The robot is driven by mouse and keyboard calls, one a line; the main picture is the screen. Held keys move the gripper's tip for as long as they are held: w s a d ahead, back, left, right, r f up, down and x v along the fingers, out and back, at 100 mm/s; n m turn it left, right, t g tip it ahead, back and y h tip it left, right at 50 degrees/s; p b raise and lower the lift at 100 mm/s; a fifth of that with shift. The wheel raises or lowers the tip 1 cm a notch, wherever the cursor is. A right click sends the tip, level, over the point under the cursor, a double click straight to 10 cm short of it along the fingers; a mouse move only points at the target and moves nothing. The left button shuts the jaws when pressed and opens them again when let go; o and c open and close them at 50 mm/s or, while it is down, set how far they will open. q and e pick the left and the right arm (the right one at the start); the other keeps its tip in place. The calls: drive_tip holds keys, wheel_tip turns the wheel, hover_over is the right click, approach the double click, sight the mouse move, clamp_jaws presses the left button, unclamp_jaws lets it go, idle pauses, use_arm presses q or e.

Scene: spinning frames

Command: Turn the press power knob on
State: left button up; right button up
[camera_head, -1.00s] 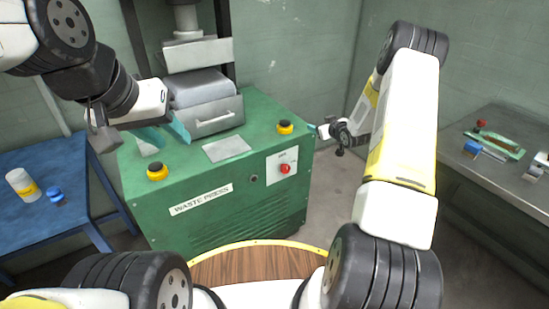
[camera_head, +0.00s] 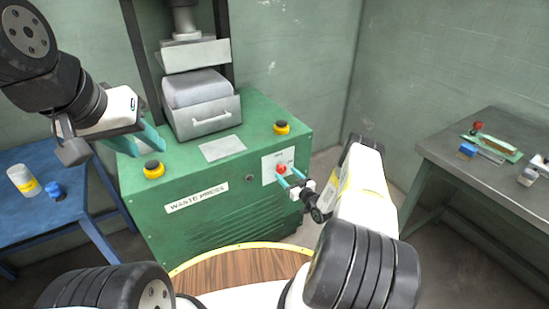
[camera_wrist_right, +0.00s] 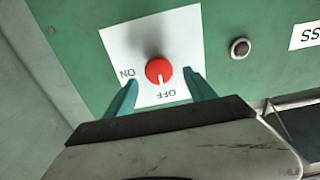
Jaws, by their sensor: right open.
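The green waste press (camera_head: 222,214) stands ahead of me. Its red power knob (camera_head: 281,169) sits on a white plate (camera_head: 270,163) on the front face, at the right. In the right wrist view the knob (camera_wrist_right: 159,70) has a white pointer mark directed at the OFF label; the ON label is to its left. My right gripper (camera_head: 290,180) is open, its two teal fingers (camera_wrist_right: 160,98) on either side of the knob, near the plate. I cannot tell whether they touch it. My left gripper (camera_head: 150,140) is over the left of the press top, its fingers partly hidden.
Two yellow-ringed black buttons (camera_head: 153,170) (camera_head: 282,127) sit on the press top. A blue table (camera_head: 75,215) with a white bottle (camera_head: 23,180) is at the left. A grey bench (camera_head: 490,175) with small items stands at the right.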

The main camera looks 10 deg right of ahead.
sight(283, 170)
drive_tip(key=shift+x, duration=1.65)
drive_tip(key=shift+c, duration=0.4)
drive_tip(key=c, duration=1.3)
drive_tip(key=shift+o, duration=0.2)
